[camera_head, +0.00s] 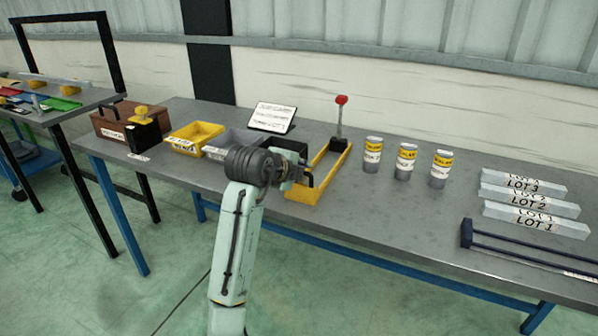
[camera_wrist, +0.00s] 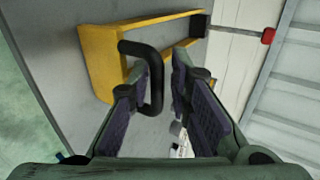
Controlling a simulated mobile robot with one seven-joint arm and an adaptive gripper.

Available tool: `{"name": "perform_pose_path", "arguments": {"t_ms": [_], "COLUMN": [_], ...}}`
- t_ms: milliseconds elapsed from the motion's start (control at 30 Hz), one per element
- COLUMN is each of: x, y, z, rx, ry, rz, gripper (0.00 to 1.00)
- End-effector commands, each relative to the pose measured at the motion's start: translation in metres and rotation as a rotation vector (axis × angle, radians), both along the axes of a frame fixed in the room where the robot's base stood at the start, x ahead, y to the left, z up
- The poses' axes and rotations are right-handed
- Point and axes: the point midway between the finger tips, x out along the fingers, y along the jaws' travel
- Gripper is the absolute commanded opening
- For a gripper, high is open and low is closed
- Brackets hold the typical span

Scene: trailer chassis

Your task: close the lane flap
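A yellow frame (camera_head: 318,206) lies on the bench in front of my gripper (camera_head: 293,174); it also shows in the wrist view (camera_wrist: 98,64). A black curved handle (camera_wrist: 156,72) stands out from the frame's near end. My gripper (camera_wrist: 162,70) is open, with its two fingers apart. The handle reaches between them, close to the left finger; I cannot tell whether they touch. A rod with a red knob (camera_head: 341,101) stands at the frame's far end. I cannot clearly make out which part is the lane flap.
Yellow (camera_head: 194,137) and grey (camera_head: 232,143) bins and a sign (camera_head: 272,117) stand left of the frame. Several labelled cans, such as one (camera_head: 373,155), stand to its right. LOT bars (camera_head: 524,187) and a dark blue rack (camera_head: 520,251) lie farther right. The bench front (camera_head: 395,232) is clear.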

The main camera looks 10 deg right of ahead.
Motion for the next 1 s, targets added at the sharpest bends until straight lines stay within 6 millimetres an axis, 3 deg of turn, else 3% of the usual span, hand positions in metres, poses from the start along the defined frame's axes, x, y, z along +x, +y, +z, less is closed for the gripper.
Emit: {"name": "perform_pose_path", "arguments": {"t_ms": [133,467,1000], "x": [0.000,-0.003,-0.072], "y": [0.000,0.002,0.049], "z": [-0.001,0.001,0.055], "rx": [0.001,0.002,0.003], "ry": [0.002,0.002,-0.002], "rz": [0.000,-0.001,0.000], "gripper": [0.30,0.30,0.30]}}
